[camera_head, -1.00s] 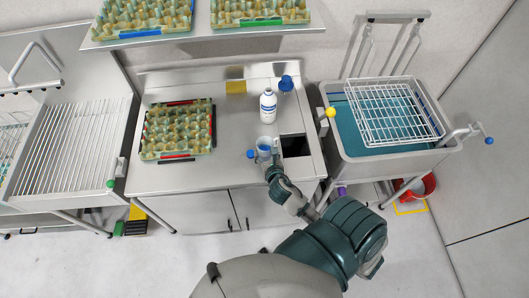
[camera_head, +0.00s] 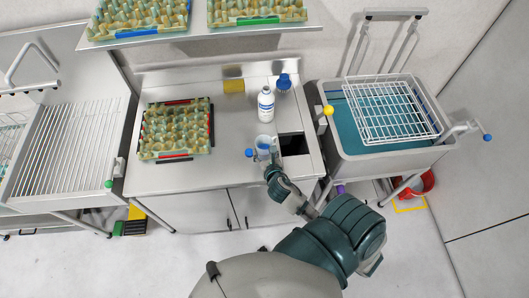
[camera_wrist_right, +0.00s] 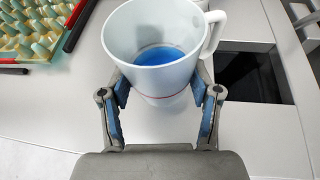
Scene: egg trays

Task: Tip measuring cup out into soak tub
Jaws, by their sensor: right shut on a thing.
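The measuring cup (camera_head: 263,142) is a white cup with a handle and blue liquid inside. It stands upright at the front right of the steel counter; I cannot tell if its base touches the counter. My right gripper (camera_head: 272,166) is shut on the cup. In the right wrist view the gripper (camera_wrist_right: 161,92) has one finger on each side of the cup (camera_wrist_right: 150,75), below its rim, with the handle at the upper right. The soak tub (camera_head: 402,163) is a grey tub of teal liquid at the right, away from the cup. My left gripper is out of view.
A wire basket (camera_head: 388,108) covers much of the tub. A white bottle (camera_head: 266,105) and a blue item (camera_head: 284,82) stand behind the cup. A dark square opening (camera_head: 293,146) lies right of it. An egg tray (camera_head: 146,145) sits left on the counter.

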